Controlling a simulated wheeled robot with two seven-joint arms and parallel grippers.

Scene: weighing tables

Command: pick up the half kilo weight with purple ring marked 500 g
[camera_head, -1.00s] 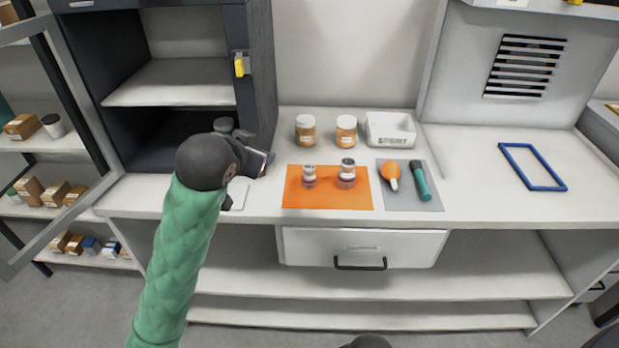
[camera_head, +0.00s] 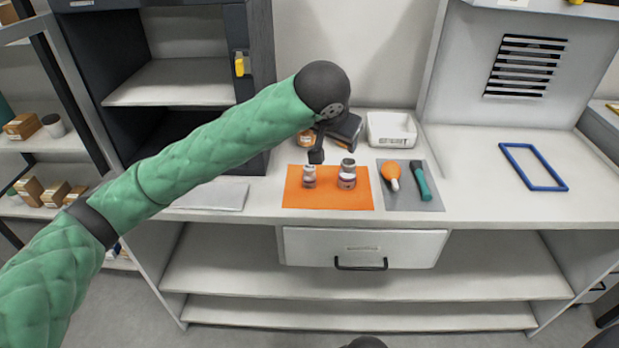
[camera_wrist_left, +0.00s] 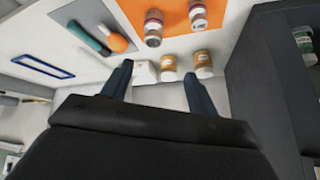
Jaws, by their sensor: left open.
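Two small metal weights stand upright on the orange mat (camera_head: 328,201). The left weight (camera_head: 309,177) and the right weight (camera_head: 347,175) have coloured bands, but the "500 g" mark and the exact ring colours are too small to tell apart surely. Both also show at the top of the left wrist view, the one nearer the tools (camera_wrist_left: 153,30) and the other (camera_wrist_left: 197,18). My left gripper (camera_head: 333,147) is open and empty, above and just behind the mat; its fingers (camera_wrist_left: 157,74) point towards the jars and mat. My right gripper is not in view.
Jars (camera_wrist_left: 203,64) with brown contents stand behind the mat, partly hidden by my left gripper in the head view. A grey mat (camera_head: 408,203) holds an orange bulb tool and teal-handled tool. A blue frame (camera_head: 533,187) lies right.

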